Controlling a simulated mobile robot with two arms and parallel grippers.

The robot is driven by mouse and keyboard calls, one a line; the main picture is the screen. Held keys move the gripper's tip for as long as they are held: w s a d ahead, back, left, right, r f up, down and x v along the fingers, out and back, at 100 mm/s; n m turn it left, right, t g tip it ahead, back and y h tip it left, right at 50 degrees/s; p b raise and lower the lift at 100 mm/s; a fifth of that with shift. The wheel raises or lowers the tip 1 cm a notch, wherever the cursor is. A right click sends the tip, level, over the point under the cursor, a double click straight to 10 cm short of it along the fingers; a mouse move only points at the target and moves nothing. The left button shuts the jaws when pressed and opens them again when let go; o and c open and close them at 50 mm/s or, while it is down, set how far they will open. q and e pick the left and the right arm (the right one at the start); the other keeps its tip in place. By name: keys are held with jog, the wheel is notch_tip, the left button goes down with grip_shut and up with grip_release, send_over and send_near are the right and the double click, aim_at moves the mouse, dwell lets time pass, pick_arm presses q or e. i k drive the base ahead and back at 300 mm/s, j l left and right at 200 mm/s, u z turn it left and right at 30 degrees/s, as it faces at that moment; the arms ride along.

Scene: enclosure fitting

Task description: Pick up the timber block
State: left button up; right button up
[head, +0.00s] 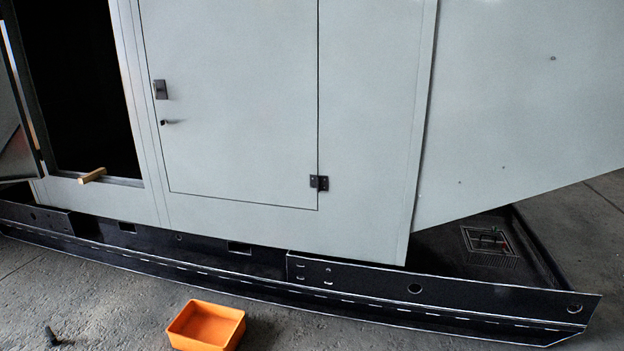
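The timber block (92,175) is a small, light brown piece of wood. It lies on the bottom sill of the dark open doorway in the grey enclosure, at the left of the head view. Its near end sticks out a little past the sill's front edge. Neither my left gripper nor my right gripper shows in this view.
The grey enclosure (240,110) has a closed door with a dark handle and stands on a black base frame (390,297). An orange bin (206,326) and a small dark object (52,336) sit on the concrete floor in front. Floor between them is clear.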

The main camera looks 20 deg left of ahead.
aim_at(84, 179)
jog(key=k+j, duration=0.1)
jog(key=j, duration=6.45)
jog(key=i+j, duration=0.1)
jog(key=j, duration=0.4)
jog(key=i+j, duration=0.1)
jog(key=j, duration=0.45)
jog(key=i+j, duration=0.1)
jog(key=j, duration=0.4)
jog(key=i+j, duration=0.1)
jog(key=j, duration=0.45)
jog(key=i+j, duration=0.1)
jog(key=j, duration=0.4)
jog(key=i+j, duration=0.5)
jog(key=j, duration=0.25)
jog(key=i+j+u, duration=0.1)
jog(key=i+j, duration=0.25)
jog(key=i+j+u, duration=0.1)
jog(key=i+j, duration=0.15)
jog(key=i, duration=0.25)
jog(key=i+j, duration=0.3)
jog(key=i, duration=0.15)
jog(key=u, duration=0.05)
